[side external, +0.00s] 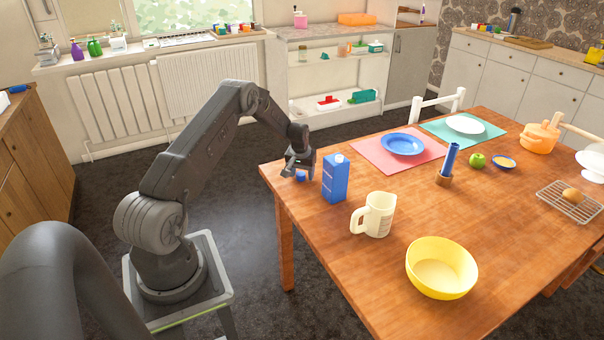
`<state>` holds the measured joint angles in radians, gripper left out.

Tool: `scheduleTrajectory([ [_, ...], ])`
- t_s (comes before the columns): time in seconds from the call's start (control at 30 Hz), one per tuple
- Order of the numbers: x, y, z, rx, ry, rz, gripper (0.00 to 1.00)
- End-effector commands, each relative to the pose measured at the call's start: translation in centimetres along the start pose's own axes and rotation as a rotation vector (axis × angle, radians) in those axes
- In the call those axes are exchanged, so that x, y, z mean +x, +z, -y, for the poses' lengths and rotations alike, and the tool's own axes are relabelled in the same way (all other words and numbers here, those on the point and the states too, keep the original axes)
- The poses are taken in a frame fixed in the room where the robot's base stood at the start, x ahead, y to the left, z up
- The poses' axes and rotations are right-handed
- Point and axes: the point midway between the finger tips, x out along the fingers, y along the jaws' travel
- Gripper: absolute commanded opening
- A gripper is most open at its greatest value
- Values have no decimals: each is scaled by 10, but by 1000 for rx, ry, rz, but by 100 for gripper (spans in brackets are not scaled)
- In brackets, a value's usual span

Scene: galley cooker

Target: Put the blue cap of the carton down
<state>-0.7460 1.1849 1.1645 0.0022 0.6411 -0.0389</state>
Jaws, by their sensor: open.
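The blue carton (335,179) stands upright near the left edge of the wooden table, with a light spout on its top. The small blue cap (300,176) is just left of the carton, at or close above the table top, directly below my gripper (298,170). My gripper points down and is open. I cannot tell whether the cap touches the table or a fingertip, as both are small here.
A cream jug (374,215) and a yellow bowl (441,267) stand on the near side of the table (330,240). A blue plate (403,144) lies on a pink mat behind the carton. A blue cylinder in a brown holder (447,165) and a green apple (477,160) are to the right.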

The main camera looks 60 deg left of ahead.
Motion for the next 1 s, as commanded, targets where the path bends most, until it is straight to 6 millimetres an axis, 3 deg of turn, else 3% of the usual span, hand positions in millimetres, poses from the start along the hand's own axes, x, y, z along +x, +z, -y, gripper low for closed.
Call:
scheduleTrajectory([
  [0.17, -22, -2, 0, 0, 0, -4, 60],
  [0.5, -92, -1, 0, 0, -2, -3, 60],
  [0.77, -120, 0, -1, 1, -2, 0, 60],
  [0.87, -137, 2, -10, 18, 1, -10, 60],
  [1.0, -192, 20, -47, 91, 16, -46, 60],
])
